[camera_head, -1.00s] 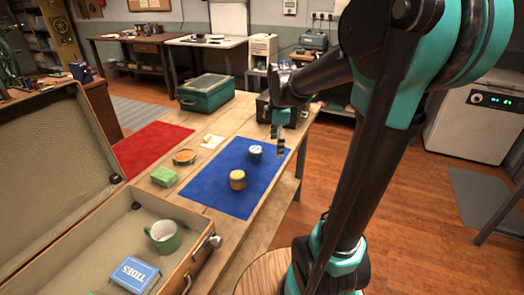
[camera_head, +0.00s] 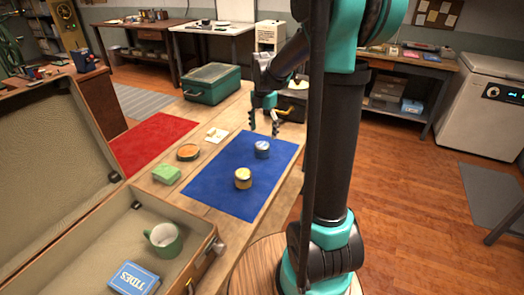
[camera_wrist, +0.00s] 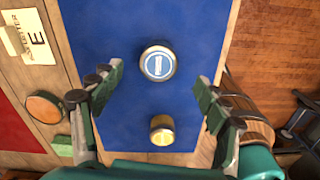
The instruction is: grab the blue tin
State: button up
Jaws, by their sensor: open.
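The blue tin (camera_head: 262,149) stands on the blue mat (camera_head: 217,188), near the mat's far right part. In the wrist view the blue tin (camera_wrist: 158,62) shows from above, with a pale ring and mark on its lid. My gripper (camera_head: 263,118) is above the far end of the mat, close to the blue tin and higher than it. In the wrist view my gripper (camera_wrist: 158,88) is open, with its fingers spread left and right. The tin appears between and beyond the fingertips, apart from both. A yellow tin (camera_head: 243,179) stands nearer on the mat.
A green soap-like block (camera_head: 166,174), an orange-topped round dish (camera_head: 188,152) and a dark green case (camera_head: 212,83) are on the table. A red mat (camera_head: 150,145) lies left.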

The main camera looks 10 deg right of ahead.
aim_at(262, 144)
jog(key=shift+s+a+f, duration=0.1)
jog(key=shift+a+f, duration=0.05)
jog(key=shift+f, duration=1.9)
jog(key=shift+s+a+f, duration=0.1)
jog(key=shift+f, duration=1.95)
jog(key=c, duration=1.3)
